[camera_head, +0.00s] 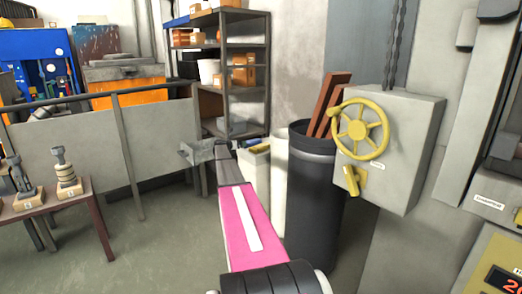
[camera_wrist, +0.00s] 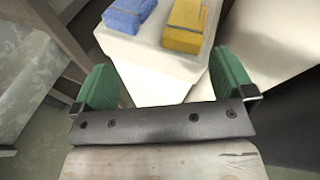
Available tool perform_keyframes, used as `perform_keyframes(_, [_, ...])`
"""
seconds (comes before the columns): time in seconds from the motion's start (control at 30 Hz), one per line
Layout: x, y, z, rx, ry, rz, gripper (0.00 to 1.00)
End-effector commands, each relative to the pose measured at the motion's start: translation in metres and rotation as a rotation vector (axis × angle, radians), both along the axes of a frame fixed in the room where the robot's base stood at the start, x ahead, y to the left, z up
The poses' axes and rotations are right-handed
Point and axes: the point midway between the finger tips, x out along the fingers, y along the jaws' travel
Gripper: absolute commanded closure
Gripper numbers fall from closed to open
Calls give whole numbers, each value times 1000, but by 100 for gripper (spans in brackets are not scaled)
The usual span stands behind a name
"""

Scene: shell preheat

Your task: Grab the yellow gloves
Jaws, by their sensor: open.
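The yellow gloves (camera_wrist: 186,27) look like a folded yellow bundle with a dark band across it. They lie on top of a white stand (camera_wrist: 115,47), to the right of a similar blue bundle (camera_wrist: 128,14). My gripper (camera_wrist: 165,82) is open, with its two green fingers spread wide and nothing between them. The gloves are ahead of the fingers, nearer the right one, and apart from them. In the head view a small yellow patch (camera_head: 261,148) shows on the white stand just beyond my arm, partly hidden.
A dark bin (camera_head: 313,205) with reddish-brown boards stands right of my arm. A grey box with a yellow handwheel (camera_head: 361,130) is beyond it on the right. A metal shelf (camera_head: 243,75) stands behind. A low grey barrier (camera_head: 90,150) and a small table (camera_head: 62,205) are on the left.

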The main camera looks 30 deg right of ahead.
Motion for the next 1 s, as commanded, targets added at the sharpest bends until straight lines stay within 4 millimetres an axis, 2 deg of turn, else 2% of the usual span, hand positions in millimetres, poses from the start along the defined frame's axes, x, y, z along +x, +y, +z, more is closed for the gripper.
perform_keyframes(0.03, [9, -24, -4, 57, -41, -87, 0])
perform_keyframes(0.1, [7, -44, -8, 123, -88, -187, 0])
perform_keyframes(0.2, [4, -59, -11, 182, -130, -280, 0])
perform_keyframes(0.43, [3, -79, -20, 211, -149, -327, 0])
perform_keyframes(0.7, [9, -112, -35, 209, -146, -324, 0])
perform_keyframes(1.0, [14, -131, -47, 208, -146, -321, 0])
